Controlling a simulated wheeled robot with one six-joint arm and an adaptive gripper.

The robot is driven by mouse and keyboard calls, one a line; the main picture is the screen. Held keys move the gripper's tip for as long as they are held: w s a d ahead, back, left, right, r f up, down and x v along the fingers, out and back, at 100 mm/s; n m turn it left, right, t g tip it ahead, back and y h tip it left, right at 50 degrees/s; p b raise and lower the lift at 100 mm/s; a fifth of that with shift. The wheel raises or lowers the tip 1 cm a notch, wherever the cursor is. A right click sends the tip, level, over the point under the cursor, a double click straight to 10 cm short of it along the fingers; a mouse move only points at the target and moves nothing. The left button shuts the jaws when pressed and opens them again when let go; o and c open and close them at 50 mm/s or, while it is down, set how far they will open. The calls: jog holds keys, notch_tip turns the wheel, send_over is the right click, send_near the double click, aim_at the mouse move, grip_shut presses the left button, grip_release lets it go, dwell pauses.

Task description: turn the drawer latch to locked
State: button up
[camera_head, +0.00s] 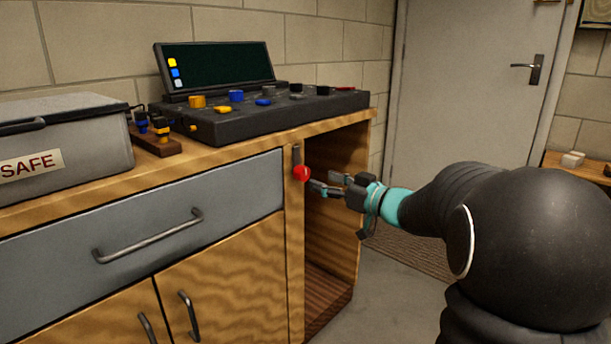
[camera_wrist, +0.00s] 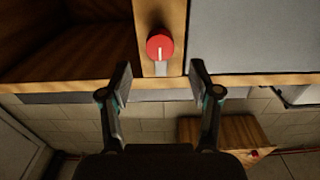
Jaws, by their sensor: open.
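The drawer latch is a round red knob (camera_head: 302,172) on the narrow wooden post just right of the grey drawer (camera_head: 150,215). In the wrist view the red knob (camera_wrist: 160,46) is clear, with a white line pointing toward the picture bottom and a pale plate below it. My gripper (camera_head: 325,183) is just right of the knob in the head view. In the wrist view my gripper (camera_wrist: 160,75) is open, with one finger to each side below the knob. Nothing is between the fingers, and they appear apart from the knob. The drawer front looks closed.
An open compartment (camera_head: 330,225) lies right of the post. A dark control console (camera_head: 270,115) and a grey SAFE box (camera_head: 60,145) stand on the bench top. The drawer handle (camera_head: 150,238) sticks out.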

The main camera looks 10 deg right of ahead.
aim_at(306, 174)
jog(key=x, duration=0.7)
jog(key=c, duration=1.1)
